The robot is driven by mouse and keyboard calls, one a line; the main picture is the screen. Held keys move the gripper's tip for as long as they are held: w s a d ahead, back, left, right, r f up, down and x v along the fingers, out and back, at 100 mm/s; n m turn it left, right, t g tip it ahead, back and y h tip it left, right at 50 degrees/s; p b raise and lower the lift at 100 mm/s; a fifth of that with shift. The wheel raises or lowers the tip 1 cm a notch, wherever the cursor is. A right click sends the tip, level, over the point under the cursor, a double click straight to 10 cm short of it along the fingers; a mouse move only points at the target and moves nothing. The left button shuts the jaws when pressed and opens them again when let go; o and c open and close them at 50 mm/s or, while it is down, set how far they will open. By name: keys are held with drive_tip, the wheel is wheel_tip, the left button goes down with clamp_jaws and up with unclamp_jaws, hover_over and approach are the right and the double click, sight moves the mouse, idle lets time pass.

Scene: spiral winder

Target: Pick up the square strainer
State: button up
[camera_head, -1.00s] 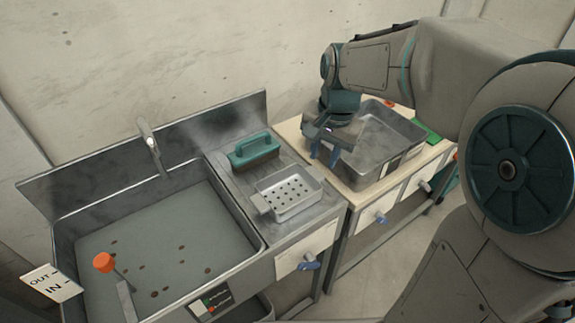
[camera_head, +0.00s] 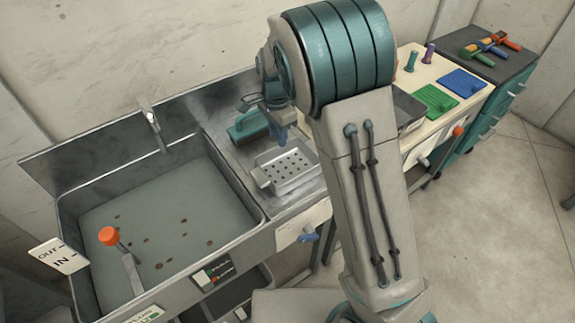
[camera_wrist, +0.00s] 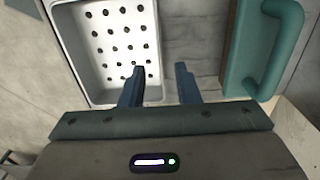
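The square strainer (camera_head: 286,168) is a light grey tray with rows of holes, lying on the metal counter right of the sink. In the wrist view the strainer (camera_wrist: 112,45) fills the upper left. My gripper (camera_head: 279,133) is above the strainer's back side, beside the green-handled brush. In the wrist view my gripper (camera_wrist: 158,72) has its two blue fingers apart with nothing between them. One finger overlaps the strainer's near right part in the picture; the other is over bare counter. I cannot tell whether either finger touches anything.
The green-handled brush (camera_head: 246,127) sits behind the strainer, and its handle (camera_wrist: 275,50) is right of my fingers in the wrist view. The sink (camera_head: 150,235) is to the left. My arm partly hides a metal basin (camera_head: 408,112) on the wooden table to the right.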

sight(277, 158)
drive_tip(key=shift+s+a+f+p, duration=0.15)
drive_tip(key=shift+f+p, duration=0.1)
drive_tip(key=shift+f, duration=1.35)
drive_tip(key=shift+w+a+f+p, duration=0.1)
drive_tip(key=shift+f+p, duration=0.15)
drive_tip(key=shift+f, duration=1.3)
drive_tip(key=shift+s, duration=0.1)
drive_tip(key=shift+c, duration=0.3)
clamp_jaws()
